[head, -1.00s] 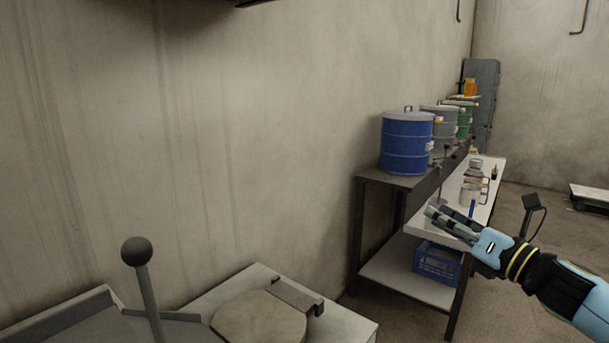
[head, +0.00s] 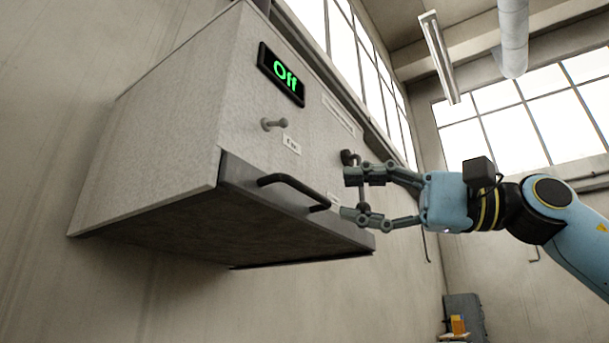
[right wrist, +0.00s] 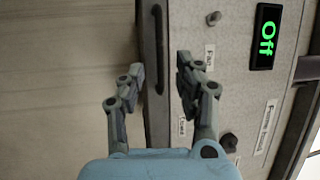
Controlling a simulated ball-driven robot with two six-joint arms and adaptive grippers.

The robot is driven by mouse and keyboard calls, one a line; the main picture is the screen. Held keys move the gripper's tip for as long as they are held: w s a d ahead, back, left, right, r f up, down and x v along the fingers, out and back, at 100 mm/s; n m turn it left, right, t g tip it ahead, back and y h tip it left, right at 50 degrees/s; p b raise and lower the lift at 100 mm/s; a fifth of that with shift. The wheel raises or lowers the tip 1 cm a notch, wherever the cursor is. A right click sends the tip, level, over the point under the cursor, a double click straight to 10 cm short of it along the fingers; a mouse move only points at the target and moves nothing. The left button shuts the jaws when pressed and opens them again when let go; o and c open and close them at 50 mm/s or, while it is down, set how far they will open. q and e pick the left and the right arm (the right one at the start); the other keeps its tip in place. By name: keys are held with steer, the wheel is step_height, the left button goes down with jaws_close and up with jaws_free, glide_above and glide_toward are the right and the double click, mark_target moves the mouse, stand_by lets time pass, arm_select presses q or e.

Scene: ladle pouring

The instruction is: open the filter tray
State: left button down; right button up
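The filter tray (head: 245,187) is the dark front strip low on a grey wall-mounted hood. Its black bar handle (head: 288,183) runs along that strip and looks closed flush with the hood. My right gripper (head: 349,193) is open and empty, its fingers spread one above the other at the right of the handle in the head view. In the right wrist view the handle (right wrist: 158,45) runs between the two open fingertips (right wrist: 160,75). I cannot tell how far in front of it they are; no grip shows. My left gripper is not in view.
The hood (head: 150,150) has a display (head: 282,75) reading Off in green, with a small knob (head: 274,125) below it. A darker knob (head: 348,157) is close behind the upper finger. Below the hood the wall is bare. A grey cabinet (head: 463,312) is at the lower right.

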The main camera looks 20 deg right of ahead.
mark_target(312, 192)
steer(key=p+x, duration=0.4)
steer(key=x, duration=0.2)
steer(key=shift+w+a+r, duration=0.1)
steer(key=shift+r, duration=0.05)
steer(key=shift+w+a, duration=0.2)
steer(key=shift+a, duration=0.2)
steer(key=shift+c, duration=0.4)
jaws_close()
